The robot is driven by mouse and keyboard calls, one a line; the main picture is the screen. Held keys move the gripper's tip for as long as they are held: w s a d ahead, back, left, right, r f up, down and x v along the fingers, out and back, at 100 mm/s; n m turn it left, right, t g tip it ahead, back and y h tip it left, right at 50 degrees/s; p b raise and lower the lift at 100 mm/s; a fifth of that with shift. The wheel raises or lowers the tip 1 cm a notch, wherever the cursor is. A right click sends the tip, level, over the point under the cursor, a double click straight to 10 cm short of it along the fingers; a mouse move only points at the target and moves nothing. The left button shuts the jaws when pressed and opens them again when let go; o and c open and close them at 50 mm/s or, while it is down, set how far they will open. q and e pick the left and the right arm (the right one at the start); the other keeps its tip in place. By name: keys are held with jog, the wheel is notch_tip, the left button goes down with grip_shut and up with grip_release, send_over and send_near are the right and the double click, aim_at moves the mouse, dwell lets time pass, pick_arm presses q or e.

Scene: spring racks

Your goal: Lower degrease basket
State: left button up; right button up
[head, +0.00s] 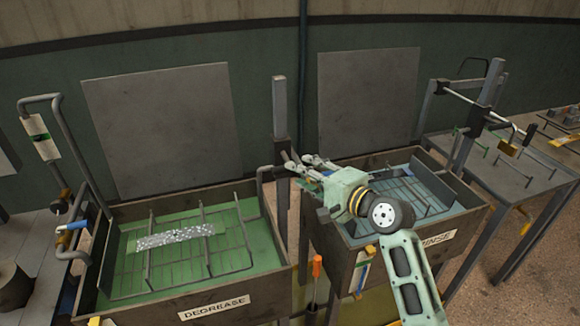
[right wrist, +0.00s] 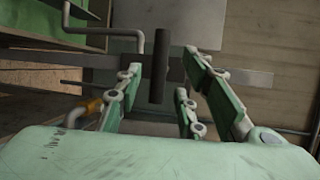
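The degrease basket (head: 204,240), a dark wire rack, lies inside the left tank (head: 218,306), which is labelled DEGREASE and holds green liquid. A speckled metal strip (head: 177,237) lies across its wires. A bent rod (head: 267,172) runs from the tank's right side toward an upright post (head: 280,110). My right gripper (head: 303,164) is beside this post, above the gap between the tanks. In the right wrist view its fingers (right wrist: 160,72) are apart, with a dark cylindrical grip (right wrist: 158,65) showing between them and gaps on both sides. My left gripper is not seen.
The RINSE tank (head: 432,238) with blue liquid and another rack stands right of the post, under my right arm. An orange-handled tool (head: 317,267) hangs between the tanks. A side table (head: 500,172) stands at the far right. Pipes and a valve (head: 72,230) line the left tank's left side.

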jog(key=shift+p+x, duration=0.5)
jog(key=shift+x, duration=2.4)
jog(key=shift+c, duration=0.3)
jog(key=c, duration=0.7)
jog(key=shift+f, duration=0.1)
grip_shut()
